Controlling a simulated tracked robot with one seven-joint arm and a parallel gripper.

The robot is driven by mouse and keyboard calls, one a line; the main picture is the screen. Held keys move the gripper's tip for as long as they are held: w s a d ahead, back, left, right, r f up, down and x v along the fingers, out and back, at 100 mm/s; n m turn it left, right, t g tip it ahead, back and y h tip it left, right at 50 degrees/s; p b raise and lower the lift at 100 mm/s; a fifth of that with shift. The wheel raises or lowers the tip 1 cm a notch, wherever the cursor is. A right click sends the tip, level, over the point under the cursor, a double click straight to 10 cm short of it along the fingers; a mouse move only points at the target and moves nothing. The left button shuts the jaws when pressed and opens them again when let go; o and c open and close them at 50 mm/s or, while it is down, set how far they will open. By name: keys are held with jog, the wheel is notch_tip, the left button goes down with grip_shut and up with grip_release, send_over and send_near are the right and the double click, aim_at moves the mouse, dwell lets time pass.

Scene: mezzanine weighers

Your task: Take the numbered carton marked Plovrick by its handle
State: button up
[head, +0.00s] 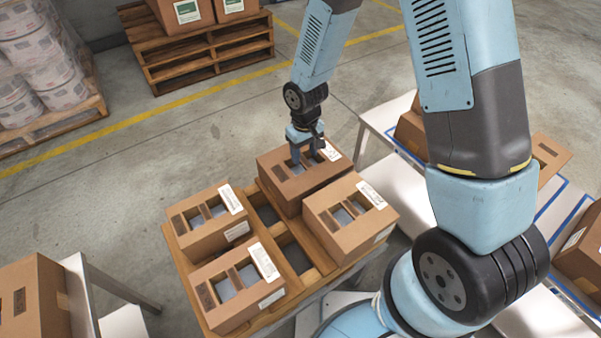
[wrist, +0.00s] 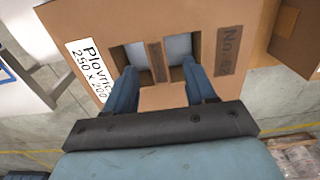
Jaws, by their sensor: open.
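The Plovrick carton (head: 279,187) is the rear one of the cartons on a wooden tray (head: 259,322) in the head view. My gripper (head: 307,157) is right over this carton, pointing down. In the wrist view my gripper (wrist: 160,72) is open, one finger at each opening, the strip between them and not clasped. Finger depth is unclear.
Other cartons stand close by on the tray: one at right (head: 350,212), one at left (head: 205,222), one in front (head: 236,290). A table with more cartons (head: 548,158) stands at right. A carton (head: 35,300) is at lower left. Pallets (head: 205,55) stand behind on open floor.

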aim_at(304, 161)
jog(key=shift+w+f, duration=0.15)
jog(key=shift+f, duration=1.3)
jog(key=shift+w+f, duration=0.1)
jog(key=shift+f, duration=1.3)
jog(key=shift+c, duration=0.4)
grip_shut()
